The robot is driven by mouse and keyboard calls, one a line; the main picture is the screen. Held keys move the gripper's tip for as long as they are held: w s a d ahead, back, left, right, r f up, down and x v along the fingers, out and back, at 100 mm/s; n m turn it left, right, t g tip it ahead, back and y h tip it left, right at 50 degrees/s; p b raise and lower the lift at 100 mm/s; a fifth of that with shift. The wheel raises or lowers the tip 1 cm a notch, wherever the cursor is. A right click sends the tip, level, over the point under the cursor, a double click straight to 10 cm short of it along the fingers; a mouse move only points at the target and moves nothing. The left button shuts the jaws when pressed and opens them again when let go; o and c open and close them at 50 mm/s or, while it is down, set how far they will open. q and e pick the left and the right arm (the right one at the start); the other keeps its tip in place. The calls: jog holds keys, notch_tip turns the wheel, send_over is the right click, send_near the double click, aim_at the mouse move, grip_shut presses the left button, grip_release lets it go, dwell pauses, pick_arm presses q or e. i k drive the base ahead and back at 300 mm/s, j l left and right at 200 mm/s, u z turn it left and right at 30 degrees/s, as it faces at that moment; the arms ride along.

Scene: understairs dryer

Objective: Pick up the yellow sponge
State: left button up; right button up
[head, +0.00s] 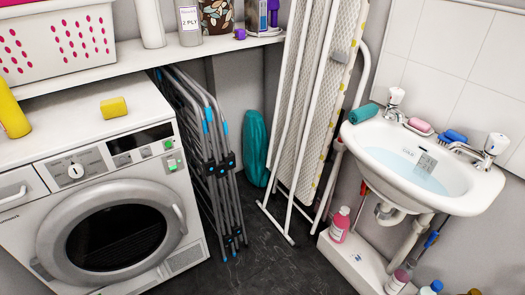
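The yellow sponge (113,107) is a small block lying on top of the white dryer (55,125), near its front edge and left of centre in the head view. Nothing covers it. Neither of my grippers shows in this view.
A yellow bottle (12,112) stands on the dryer left of the sponge. A shelf above holds a white basket (58,40). A folded drying rack (210,150), an ironing board (318,100) and a sink (425,165) fill the right. Dark floor (275,262) shows between.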

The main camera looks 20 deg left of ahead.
aim_at(110, 108)
jog(key=u, duration=1.55)
